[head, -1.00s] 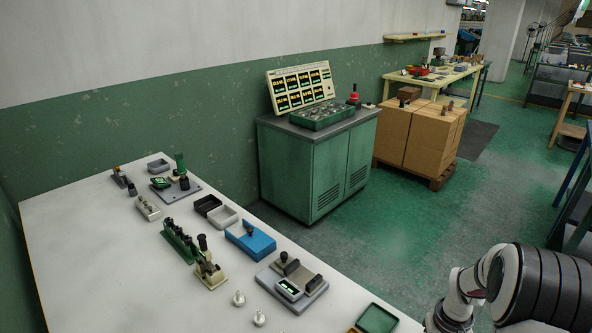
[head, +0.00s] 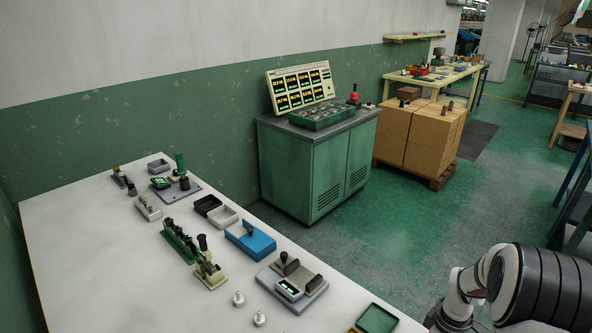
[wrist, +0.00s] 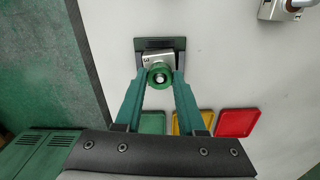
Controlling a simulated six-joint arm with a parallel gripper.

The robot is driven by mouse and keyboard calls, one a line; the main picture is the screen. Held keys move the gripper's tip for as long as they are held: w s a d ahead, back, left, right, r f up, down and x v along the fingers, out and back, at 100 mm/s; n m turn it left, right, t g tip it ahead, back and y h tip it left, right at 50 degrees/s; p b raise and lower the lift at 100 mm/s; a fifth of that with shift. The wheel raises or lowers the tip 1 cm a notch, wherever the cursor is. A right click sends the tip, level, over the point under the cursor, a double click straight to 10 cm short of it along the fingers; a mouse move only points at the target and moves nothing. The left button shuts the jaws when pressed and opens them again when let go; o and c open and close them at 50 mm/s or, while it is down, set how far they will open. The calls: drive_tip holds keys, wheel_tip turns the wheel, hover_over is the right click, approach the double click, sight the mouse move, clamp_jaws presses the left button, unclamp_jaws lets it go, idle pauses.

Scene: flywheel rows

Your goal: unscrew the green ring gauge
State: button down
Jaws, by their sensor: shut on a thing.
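The green ring gauge (wrist: 160,67) shows in the wrist view as a round green ring with a pale centre. It sits at the front of a silver block (wrist: 157,57) on a dark base plate (wrist: 178,43). My gripper (wrist: 161,76) has its two green fingers on either side of the ring and is shut on it. The ring's threads and the depth of its fit cannot be seen. In the head view the gripper and the ring are out of the frame.
In the wrist view, green (wrist: 152,123), yellow (wrist: 187,123) and red (wrist: 237,122) trays lie near my fingers. Another metal device (wrist: 275,10) is at the upper right. The head view shows several gauges and boxes on the pale table (head: 100,260).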

drive_tip(key=n, duration=0.5)
drive_tip(key=c, duration=0.8)
unclamp_jaws()
drive_tip(key=shift+r, duration=0.1)
drive_tip(key=shift+r, duration=1.45)
drive_tip(key=o, duration=0.5)
drive_tip(key=c, duration=0.4)
drive_tip(key=shift+c, duration=0.2)
